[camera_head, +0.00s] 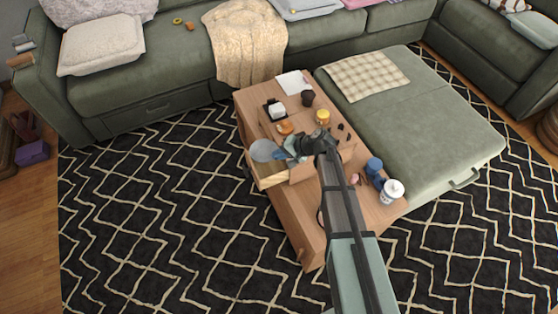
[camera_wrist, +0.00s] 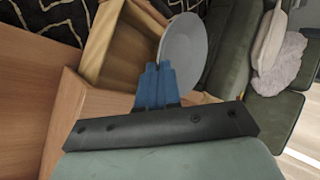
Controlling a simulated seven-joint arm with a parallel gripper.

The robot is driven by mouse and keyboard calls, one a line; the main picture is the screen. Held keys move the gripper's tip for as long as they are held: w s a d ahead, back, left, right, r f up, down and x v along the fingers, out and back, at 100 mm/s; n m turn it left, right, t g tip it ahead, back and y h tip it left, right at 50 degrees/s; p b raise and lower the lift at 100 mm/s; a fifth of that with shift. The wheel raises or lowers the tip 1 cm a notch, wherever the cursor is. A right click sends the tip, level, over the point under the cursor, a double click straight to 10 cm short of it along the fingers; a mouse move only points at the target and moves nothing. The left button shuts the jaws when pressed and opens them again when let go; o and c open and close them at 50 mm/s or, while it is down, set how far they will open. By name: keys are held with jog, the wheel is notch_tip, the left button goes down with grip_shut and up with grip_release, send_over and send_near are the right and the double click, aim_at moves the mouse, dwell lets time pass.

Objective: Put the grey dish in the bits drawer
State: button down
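My gripper (camera_head: 284,152) has blue fingers, closed on the rim of the grey dish (camera_head: 263,150). In the wrist view the blue fingertips (camera_wrist: 157,68) meet at the near edge of the grey dish (camera_wrist: 186,48), which is tilted up on edge. The bits drawer (camera_head: 270,183) is a light wood drawer pulled out from the left side of the coffee table. The dish is above the drawer's far end in the head view. The drawer (camera_wrist: 98,42) shows in the wrist view left of the dish; the visible part of its inside looks empty.
The wooden coffee table (camera_head: 300,222) holds a black cup (camera_head: 308,98), a yellow jar (camera_head: 323,117), a white block on a dark tray, a blue item (camera_head: 374,166) and a white lidded cup (camera_head: 393,190). The green chaise (camera_head: 430,125) stands close on the right. Patterned rug lies open on the left.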

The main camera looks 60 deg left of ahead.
jog(key=shift+f, duration=2.05)
jog(key=shift+f, duration=0.6)
jog(key=c, duration=1.3)
grip_release()
jog(key=shift+c, duration=0.2)
jog(key=v, duration=1.3)
jog(key=shift+s+a+r, duration=0.2)
jog(key=shift+a+r, duration=0.1)
